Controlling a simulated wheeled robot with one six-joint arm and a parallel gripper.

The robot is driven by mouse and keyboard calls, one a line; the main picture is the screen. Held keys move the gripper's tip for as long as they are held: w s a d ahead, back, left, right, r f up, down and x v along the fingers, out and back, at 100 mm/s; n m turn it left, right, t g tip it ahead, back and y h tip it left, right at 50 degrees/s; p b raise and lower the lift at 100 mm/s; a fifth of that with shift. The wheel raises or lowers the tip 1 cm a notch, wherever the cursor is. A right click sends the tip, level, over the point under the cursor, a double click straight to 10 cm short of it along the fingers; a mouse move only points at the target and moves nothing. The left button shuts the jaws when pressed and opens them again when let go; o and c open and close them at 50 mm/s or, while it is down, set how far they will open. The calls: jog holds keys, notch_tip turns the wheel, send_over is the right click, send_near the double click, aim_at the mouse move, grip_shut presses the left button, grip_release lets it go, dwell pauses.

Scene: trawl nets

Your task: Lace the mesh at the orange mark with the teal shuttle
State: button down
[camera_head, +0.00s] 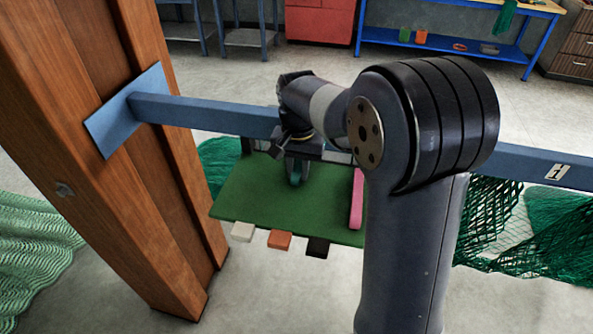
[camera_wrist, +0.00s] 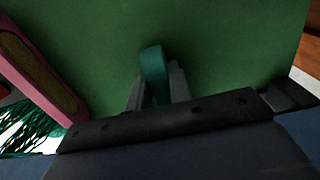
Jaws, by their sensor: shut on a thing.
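The teal shuttle (camera_wrist: 153,68) stands between the fingers of my gripper (camera_wrist: 157,92) in the wrist view. My gripper is shut on it, over the green board. In the head view the gripper (camera_head: 296,172) shows below the blue beam, with a bit of the teal shuttle (camera_head: 295,180) between the fingers. Whether the shuttle touches the board is hard to tell. An orange block (camera_head: 279,240) sits at the board's front edge, between a white and a black one. Green mesh (camera_head: 487,215) hangs below the beam at the right. I see no orange mark on the mesh.
The green board (camera_head: 240,197) also carries a pink shuttle (camera_head: 356,200), close to my arm. Pale green net (camera_head: 35,240) lies at the left.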

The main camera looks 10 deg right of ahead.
jog(key=c, duration=1.2)
grip_release()
jog(key=shift+r, duration=0.1)
notch_tip(320, 180, up, 11)
jog(key=b, duration=0.1)
jog(key=shift+f, duration=0.2)
notch_tip(320, 180, down, 11)
jog(key=shift+r+p, duration=0.15)
jog(key=shift+p, duration=0.4)
jog(key=shift+s+a+b, duration=0.35)
jog(key=shift+s+b, duration=0.25)
jog(key=shift+s, duration=0.25)
jog(key=shift+s+a, duration=0.15)
jog(key=shift+s, duration=0.4)
